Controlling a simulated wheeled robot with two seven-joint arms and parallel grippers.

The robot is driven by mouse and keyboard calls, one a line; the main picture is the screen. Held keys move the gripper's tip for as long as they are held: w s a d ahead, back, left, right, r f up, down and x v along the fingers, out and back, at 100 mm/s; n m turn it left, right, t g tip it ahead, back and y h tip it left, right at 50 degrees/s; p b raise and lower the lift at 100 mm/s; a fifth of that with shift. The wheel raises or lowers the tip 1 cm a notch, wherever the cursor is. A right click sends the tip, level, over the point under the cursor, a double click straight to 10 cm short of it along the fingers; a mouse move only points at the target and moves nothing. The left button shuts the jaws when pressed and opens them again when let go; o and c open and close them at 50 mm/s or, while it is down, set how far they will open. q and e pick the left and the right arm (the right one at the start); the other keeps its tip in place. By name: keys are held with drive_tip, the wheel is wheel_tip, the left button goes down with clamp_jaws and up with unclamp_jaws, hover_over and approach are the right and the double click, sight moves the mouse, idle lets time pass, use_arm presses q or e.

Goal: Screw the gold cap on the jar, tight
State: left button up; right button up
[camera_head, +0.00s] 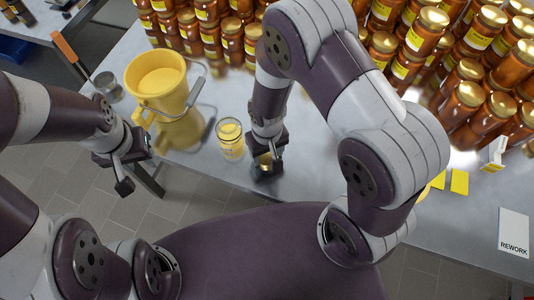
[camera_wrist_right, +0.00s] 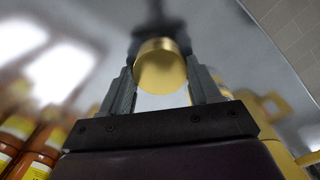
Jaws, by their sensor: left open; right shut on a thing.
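The jar (camera_head: 231,147) is clear glass with pale yellow contents. It stands upright and without a lid near the front edge of the steel table. My right gripper (camera_head: 266,166) is just to the right of the jar, low over the table and apart from the jar. It is shut on the gold cap (camera_wrist_right: 161,68), which sits between the two fingers in the right wrist view. In the head view the fingers mostly hide the cap. My left gripper (camera_head: 126,176) is open and empty, off the table's front edge at the left.
A yellow bucket (camera_head: 157,75) with a wire handle stands left of the jar, beside a metal cup (camera_head: 106,84). Many capped amber jars (camera_head: 425,32) crowd the back and right. Yellow cards (camera_head: 459,182) and a REWORK sign (camera_head: 514,232) lie at the right.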

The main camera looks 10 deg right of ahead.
sight(267, 155)
drive_tip(key=shift+r, duration=0.6)
wheel_tip(267, 155, up, 3)
drive_tip(key=shift+w, duration=0.1)
drive_tip(key=s+a+r, duration=0.5)
drive_tip(key=s+r, duration=0.1)
drive_tip(key=s, duration=0.4)
drive_tip(key=shift+s+a+r+b, duration=0.25)
drive_tip(key=shift+a+r+b, duration=0.05)
drive_tip(key=shift+r+b, duration=0.1)
